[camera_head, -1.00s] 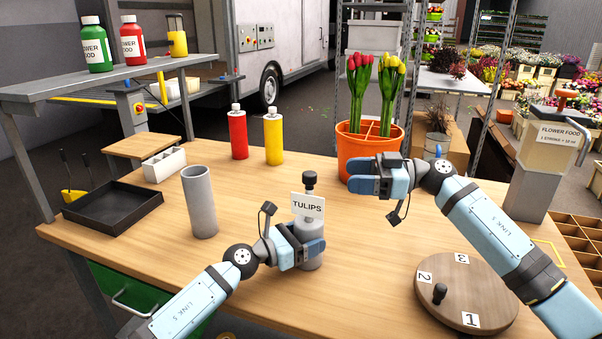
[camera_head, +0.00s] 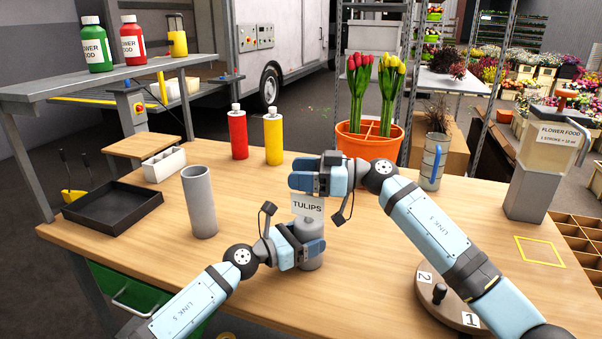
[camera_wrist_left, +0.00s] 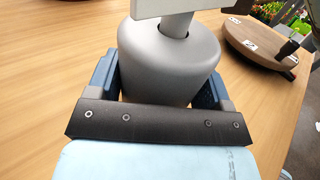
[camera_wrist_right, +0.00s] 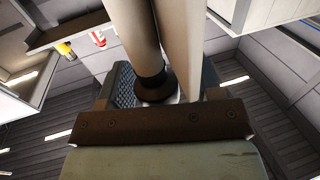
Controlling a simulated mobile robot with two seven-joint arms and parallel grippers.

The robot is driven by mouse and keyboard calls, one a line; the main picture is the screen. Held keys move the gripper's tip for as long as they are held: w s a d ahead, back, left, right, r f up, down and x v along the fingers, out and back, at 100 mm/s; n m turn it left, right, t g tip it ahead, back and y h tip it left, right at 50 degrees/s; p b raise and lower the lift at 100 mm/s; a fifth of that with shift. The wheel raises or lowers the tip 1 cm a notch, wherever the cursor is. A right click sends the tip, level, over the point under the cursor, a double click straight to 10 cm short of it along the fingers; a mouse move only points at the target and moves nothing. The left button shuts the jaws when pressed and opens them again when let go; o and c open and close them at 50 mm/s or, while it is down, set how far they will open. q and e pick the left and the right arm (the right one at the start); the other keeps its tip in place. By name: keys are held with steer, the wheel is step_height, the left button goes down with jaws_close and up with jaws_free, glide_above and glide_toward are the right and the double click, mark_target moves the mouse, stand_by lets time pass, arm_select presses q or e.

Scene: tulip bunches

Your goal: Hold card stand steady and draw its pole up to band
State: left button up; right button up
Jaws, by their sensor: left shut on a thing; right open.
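The card stand has a grey base (camera_head: 312,264) and a white card marked TULIPS (camera_head: 307,205). My left gripper (camera_head: 303,250) is shut around the base, which stands upright on the table; the left wrist view shows the grey base (camera_wrist_left: 168,60) between both fingers. My right gripper (camera_head: 305,180) is open at the stand's top, just above the card, and hides the black knob in the head view. In the right wrist view a pale pole-like part (camera_wrist_right: 134,30) with a dark collar (camera_wrist_right: 155,86) lies between the fingers. I cannot make out a band.
A grey tube (camera_head: 199,205) and a black tray (camera_head: 112,205) are to the left. An orange pot (camera_head: 368,142) with tulips stands behind my right gripper. A numbered wooden disc (camera_head: 428,305) is at front right, partly under my right arm. A yellow outlined square (camera_head: 540,250) is empty.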

jaws_close()
step_height(320, 180, up, 12)
stand_by(0.5)
steer(key=shift+f, duration=0.1)
jaws_free()
steer(key=s+d, duration=0.1)
steer(key=d, duration=1.1)
